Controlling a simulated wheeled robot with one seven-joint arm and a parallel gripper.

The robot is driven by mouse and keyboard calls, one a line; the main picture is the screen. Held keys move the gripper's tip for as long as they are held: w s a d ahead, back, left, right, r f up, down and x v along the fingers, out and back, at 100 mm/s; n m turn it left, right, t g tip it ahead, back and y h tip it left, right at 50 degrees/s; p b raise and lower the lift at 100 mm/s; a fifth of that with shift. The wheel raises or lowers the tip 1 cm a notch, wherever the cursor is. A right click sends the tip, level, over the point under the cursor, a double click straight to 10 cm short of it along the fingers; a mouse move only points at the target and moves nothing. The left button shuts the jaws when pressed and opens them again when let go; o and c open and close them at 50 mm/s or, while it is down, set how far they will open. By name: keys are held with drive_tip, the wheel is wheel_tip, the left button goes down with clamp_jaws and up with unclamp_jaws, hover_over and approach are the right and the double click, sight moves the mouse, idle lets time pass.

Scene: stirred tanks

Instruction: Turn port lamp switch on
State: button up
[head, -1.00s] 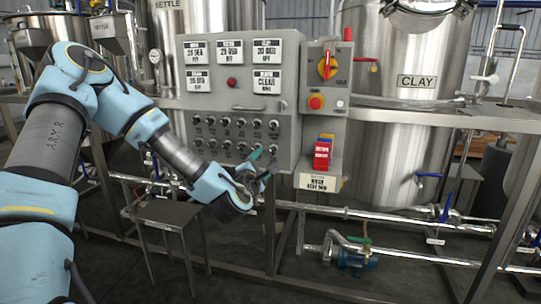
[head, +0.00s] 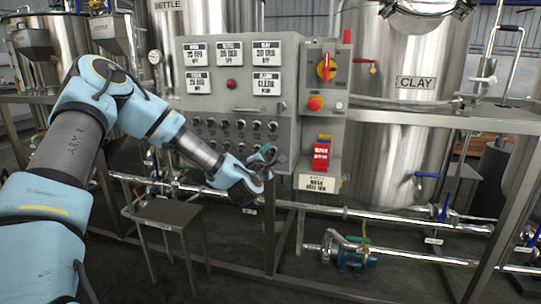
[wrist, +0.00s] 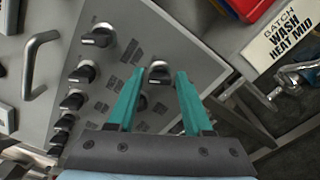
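The grey control panel (head: 292,120) carries two rows of small dark switch knobs; a knob of the upper row (head: 273,125) shows at its right end. Labels beside the knobs are too small or blurred to read, so I cannot tell which one is the port lamp switch. My gripper (head: 268,155) is at the panel's lower right corner and hides part of the lower row. In the wrist view my gripper (wrist: 155,80) is open, its teal fingers apart. An end knob of the lower row (wrist: 158,73) shows between and just beyond the fingertips; contact is not visible.
A curved metal handle (wrist: 36,62) sticks out of the panel. To its right are a red rotary switch (head: 326,66), a red button (head: 315,103) and a red card holder (head: 321,155). A steel frame, pipes and a CLAY tank (head: 405,150) stand around.

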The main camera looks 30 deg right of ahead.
clamp_jaws()
idle(0.5)
drive_tip(key=m+b, duration=0.1)
drive_tip(key=m, duration=0.2)
drive_tip(key=m+b, duration=0.2)
drive_tip(key=shift+f+m, duration=0.2)
drive_tip(key=shift+m, duration=0.2)
drive_tip(key=m+b, duration=0.4)
drive_tip(key=m, duration=0.2)
idle(0.4)
drive_tip(key=shift+o, duration=1.4)
unclamp_jaws()
drive_tip(key=shift+r, duration=0.1)
